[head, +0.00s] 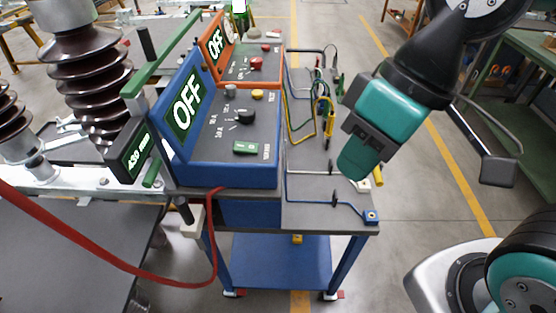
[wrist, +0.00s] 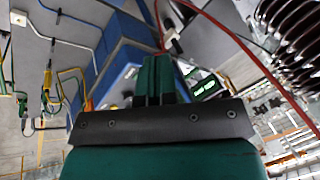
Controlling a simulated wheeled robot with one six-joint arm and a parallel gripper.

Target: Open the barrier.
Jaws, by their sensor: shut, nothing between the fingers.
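A red strap (head: 130,268), the only barrier-like thing I see, hangs in a sag from the left edge of the head view. It rises to the front left of the blue cart (head: 265,209), by a small white block (head: 193,222). How its end is fastened is too small to tell. The strap also crosses the top right of the wrist view (wrist: 235,40). My gripper (head: 352,166) is shut and empty, in the air over the cart's right side, apart from the strap. Its closed fingers show in the wrist view (wrist: 154,80).
On the cart stand a blue box (head: 225,172) reading OFF and an orange box (head: 250,84), with several cables (head: 310,110) beside them. Brown ribbed insulators (head: 90,65) stand at left. A green table (head: 515,90) stands at right. Open floor (head: 385,250) lies right of the cart.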

